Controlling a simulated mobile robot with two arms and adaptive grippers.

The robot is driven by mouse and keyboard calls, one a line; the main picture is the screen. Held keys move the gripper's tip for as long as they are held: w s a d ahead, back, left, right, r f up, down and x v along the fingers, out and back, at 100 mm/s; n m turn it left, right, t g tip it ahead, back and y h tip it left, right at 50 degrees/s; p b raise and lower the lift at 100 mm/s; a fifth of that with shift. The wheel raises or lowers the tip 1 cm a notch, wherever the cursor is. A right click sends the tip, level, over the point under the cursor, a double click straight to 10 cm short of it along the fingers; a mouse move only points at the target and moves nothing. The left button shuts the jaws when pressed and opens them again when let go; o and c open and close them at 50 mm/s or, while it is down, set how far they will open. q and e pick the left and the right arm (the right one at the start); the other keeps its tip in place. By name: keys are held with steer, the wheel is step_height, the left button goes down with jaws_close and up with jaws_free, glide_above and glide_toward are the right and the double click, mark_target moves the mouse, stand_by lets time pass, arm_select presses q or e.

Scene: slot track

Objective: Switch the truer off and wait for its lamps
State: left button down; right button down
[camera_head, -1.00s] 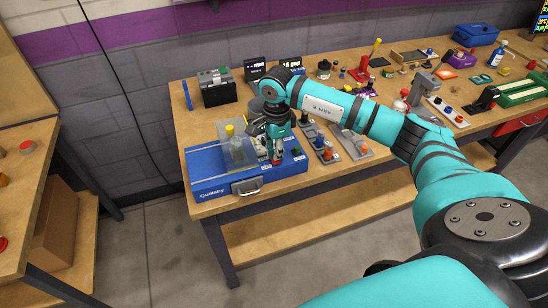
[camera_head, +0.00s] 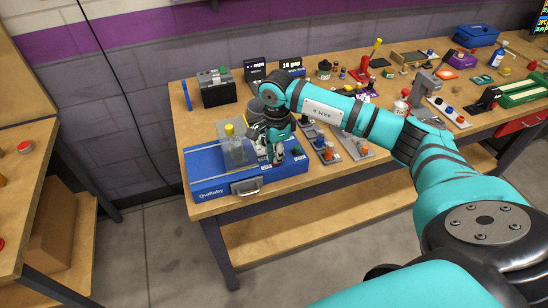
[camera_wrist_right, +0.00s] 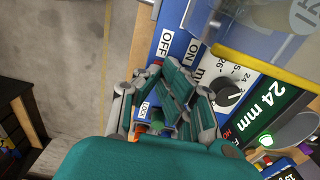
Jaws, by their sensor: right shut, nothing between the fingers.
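The truer (camera_head: 215,190) is a blue box at the table's front left corner, with a clear cover (camera_head: 237,150) topped by a yellow knob. My right gripper (camera_head: 278,157) is shut and empty, low over the truer's right part; whether it touches cannot be told. In the right wrist view, my fingers (camera_wrist_right: 172,118) cover part of the panel beside the OFF and ON labels (camera_wrist_right: 178,45). A black dial (camera_wrist_right: 227,94) and a "24 mm" plate (camera_wrist_right: 265,98) show there. A green lamp (camera_wrist_right: 266,139) looks lit. The switch itself is hidden. My left gripper is out of view.
Right of the truer stand holders with orange and dark pegs (camera_head: 328,152). A silver handle (camera_head: 246,186) juts from the truer's front. Floor in front is clear.

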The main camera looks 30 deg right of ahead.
steer(key=shift+r+p, duration=1.95)
steer(key=shift+r, duration=1.5)
steer(key=shift+f, duration=0.1)
